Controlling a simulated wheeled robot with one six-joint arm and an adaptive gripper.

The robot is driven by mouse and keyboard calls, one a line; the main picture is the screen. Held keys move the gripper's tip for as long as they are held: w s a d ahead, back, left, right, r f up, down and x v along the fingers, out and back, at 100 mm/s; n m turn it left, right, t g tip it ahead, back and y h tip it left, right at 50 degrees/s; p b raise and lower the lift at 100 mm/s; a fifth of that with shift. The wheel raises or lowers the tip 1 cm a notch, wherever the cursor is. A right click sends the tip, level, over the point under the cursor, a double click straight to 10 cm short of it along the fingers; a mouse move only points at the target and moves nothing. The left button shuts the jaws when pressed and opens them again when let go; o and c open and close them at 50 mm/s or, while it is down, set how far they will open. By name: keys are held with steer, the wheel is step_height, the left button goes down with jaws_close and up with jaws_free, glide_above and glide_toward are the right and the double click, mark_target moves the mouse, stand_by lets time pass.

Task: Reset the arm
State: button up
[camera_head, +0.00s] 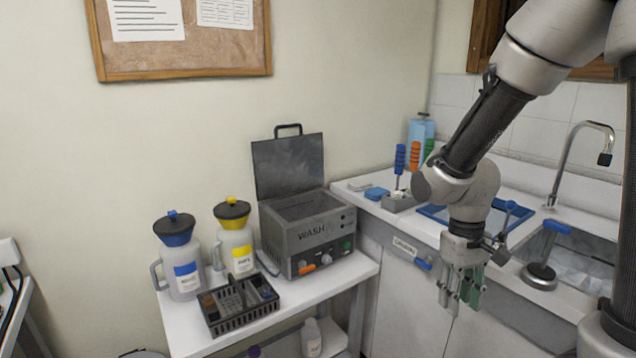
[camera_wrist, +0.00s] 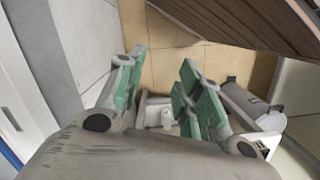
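My arm reaches down from the upper right in the head view, bent at the elbow. My gripper (camera_head: 462,298) hangs with its fingers pointing down, in front of the sink counter's cabinet doors. In the wrist view my gripper (camera_wrist: 162,78) has its green-padded fingers apart, with a clear gap between them and nothing held. Behind the fingers are a tan tiled floor (camera_wrist: 160,65) and a small white object (camera_wrist: 158,112) that I cannot identify.
A white side table (camera_head: 345,273) bears a grey washer (camera_head: 316,235) with its lid up, two jugs and a dark basket (camera_head: 238,306). The counter (camera_head: 372,205) with a blue-rimmed tray (camera_head: 433,212), a faucet (camera_head: 563,165) and a sink (camera_head: 580,262) lies close behind my gripper.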

steer(key=s+d+r+m+t, duration=0.1)
steer(key=s+d+r+t, duration=0.2)
steer(key=r, duration=0.6)
steer(key=s+d+r+m+t, duration=0.1)
steer(key=s+d+r+t, duration=0.2)
steer(key=r, duration=0.6)
steer(key=s+d, duration=0.2)
steer(key=s, duration=0.1)
steer(key=shift+s+r+m+y, duration=0.15)
steer(key=shift+r+m+y, duration=0.1)
steer(key=shift+m+y, duration=0.05)
